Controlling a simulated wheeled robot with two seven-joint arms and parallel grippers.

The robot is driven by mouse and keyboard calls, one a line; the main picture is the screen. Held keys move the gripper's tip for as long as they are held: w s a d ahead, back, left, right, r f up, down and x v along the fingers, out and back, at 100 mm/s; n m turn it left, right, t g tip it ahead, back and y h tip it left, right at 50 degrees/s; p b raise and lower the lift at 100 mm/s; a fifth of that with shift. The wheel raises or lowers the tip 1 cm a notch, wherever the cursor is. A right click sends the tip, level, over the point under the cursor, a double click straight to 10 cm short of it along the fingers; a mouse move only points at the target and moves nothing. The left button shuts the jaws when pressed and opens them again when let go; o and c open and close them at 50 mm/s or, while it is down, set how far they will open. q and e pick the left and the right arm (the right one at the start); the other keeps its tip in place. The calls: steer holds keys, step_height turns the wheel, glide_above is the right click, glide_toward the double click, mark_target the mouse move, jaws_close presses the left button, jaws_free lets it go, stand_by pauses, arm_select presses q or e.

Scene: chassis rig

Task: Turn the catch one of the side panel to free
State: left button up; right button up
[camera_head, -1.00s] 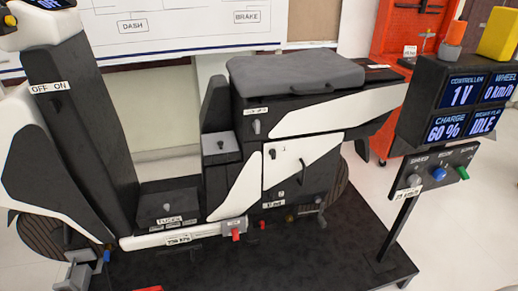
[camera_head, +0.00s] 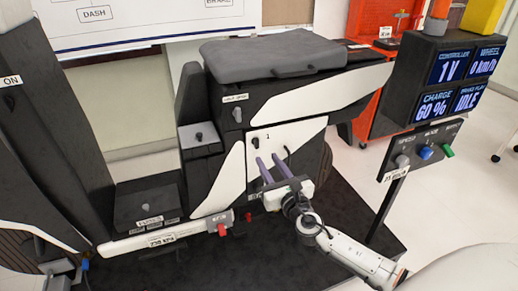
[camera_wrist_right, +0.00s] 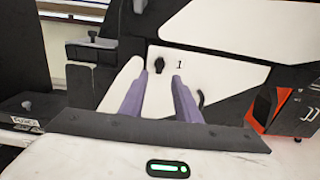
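The side panel (camera_head: 299,137) is white and black and sits below the seat on the scooter rig. Catch one is a small dark knob beside the printed "1", and it shows in the right wrist view (camera_wrist_right: 159,65). In the head view it lies just above my gripper's fingertips. My right gripper (camera_head: 268,162) reaches up to the panel with two purple fingers. In the right wrist view the fingers (camera_wrist_right: 161,82) are apart with nothing between them, pointing at the catch. I cannot tell whether they touch the panel. My left gripper is not in view.
A grey seat (camera_head: 273,54) is above the panel. A red clamp (camera_head: 221,229) is at the lower left of my arm. A dark handle (camera_wrist_right: 201,98) lies right of the fingers.

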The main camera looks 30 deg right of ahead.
mark_target(257, 146)
steer(key=b+x, duration=0.1)
steer(key=x, duration=0.6)
steer(key=shift+w+f, duration=0.1)
steer(key=shift+w, duration=0.55)
jaws_close()
